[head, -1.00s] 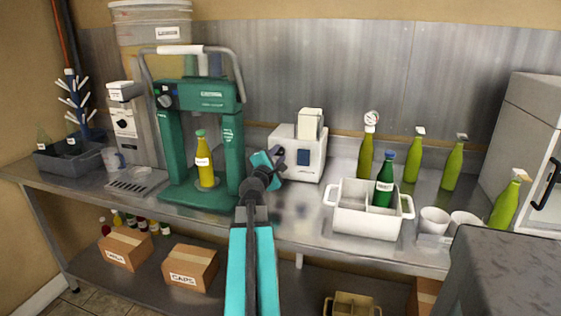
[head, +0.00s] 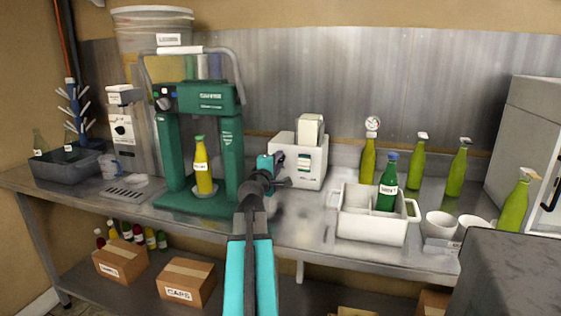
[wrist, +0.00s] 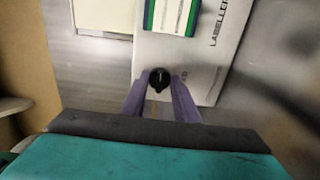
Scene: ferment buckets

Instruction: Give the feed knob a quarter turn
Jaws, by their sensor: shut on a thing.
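The labeller (head: 312,170) is a white box machine on the steel bench, right of the green press. In the wrist view its white face (wrist: 208,65) fills the upper middle, with "LABELLER" lettering at the right. A small black round knob (wrist: 159,83) with a pale pointer mark sits low on this face. My gripper (wrist: 160,88) has its purple fingers on both sides of the knob, shut on it. The pointer mark runs roughly up the wrist picture. In the head view my gripper (head: 284,183) is at the labeller's lower front left, and the knob is hidden there.
The green press (head: 228,150) with a yellow bottle (head: 202,168) stands close to the left of my arm. A white crate (head: 372,228) holding a green bottle (head: 388,182) stands to the right. Several green bottles stand behind it. Bare bench lies between labeller and crate.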

